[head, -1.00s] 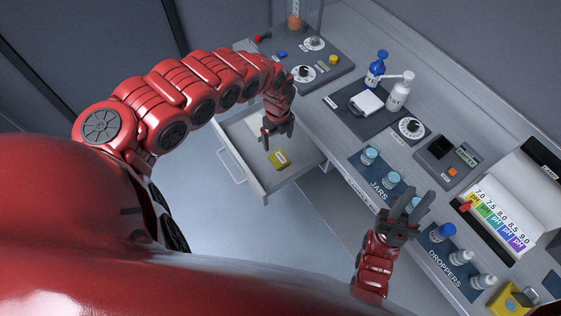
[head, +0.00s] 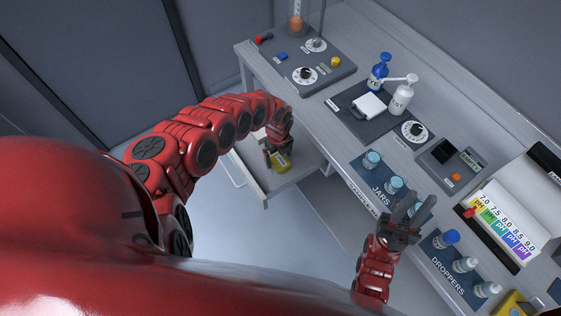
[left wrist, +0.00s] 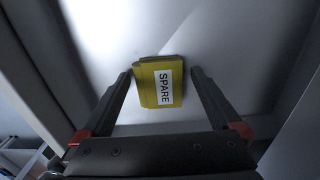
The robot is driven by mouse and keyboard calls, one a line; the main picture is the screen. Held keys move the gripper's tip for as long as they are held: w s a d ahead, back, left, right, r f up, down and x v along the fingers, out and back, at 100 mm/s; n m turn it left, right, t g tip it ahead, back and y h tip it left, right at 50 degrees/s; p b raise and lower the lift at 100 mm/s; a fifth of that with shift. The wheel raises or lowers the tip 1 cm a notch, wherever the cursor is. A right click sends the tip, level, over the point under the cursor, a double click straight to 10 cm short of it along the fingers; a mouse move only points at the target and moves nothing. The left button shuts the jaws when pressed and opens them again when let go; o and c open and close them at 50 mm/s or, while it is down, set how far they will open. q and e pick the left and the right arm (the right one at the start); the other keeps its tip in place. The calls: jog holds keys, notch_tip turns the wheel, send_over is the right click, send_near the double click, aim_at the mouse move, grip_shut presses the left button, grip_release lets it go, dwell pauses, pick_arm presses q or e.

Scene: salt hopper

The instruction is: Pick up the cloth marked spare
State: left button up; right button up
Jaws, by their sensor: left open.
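The folded yellow cloth (head: 281,162) lies in the open drawer (head: 298,180). In the left wrist view the cloth (left wrist: 147,84) shows a white label reading SPARE. My left gripper (head: 276,156) is down in the drawer at the cloth. In the left wrist view the fingers of my left gripper (left wrist: 160,76) are open, one on each side of the cloth; I cannot tell whether they touch it. My right gripper (head: 420,212) is over the front of the counter, empty, with its fingers apart.
The drawer walls stand close around my left gripper. On the counter are jars (head: 372,160), droppers (head: 465,264), a blue bottle (head: 379,72), a white bottle (head: 401,98), a control panel (head: 325,72) and a pH chart (head: 497,225). Open floor (head: 225,245) lies in front.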

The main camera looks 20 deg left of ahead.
pick_arm(q)
jog(key=shift+f, duration=0.15)
jog(key=c, duration=1.4)
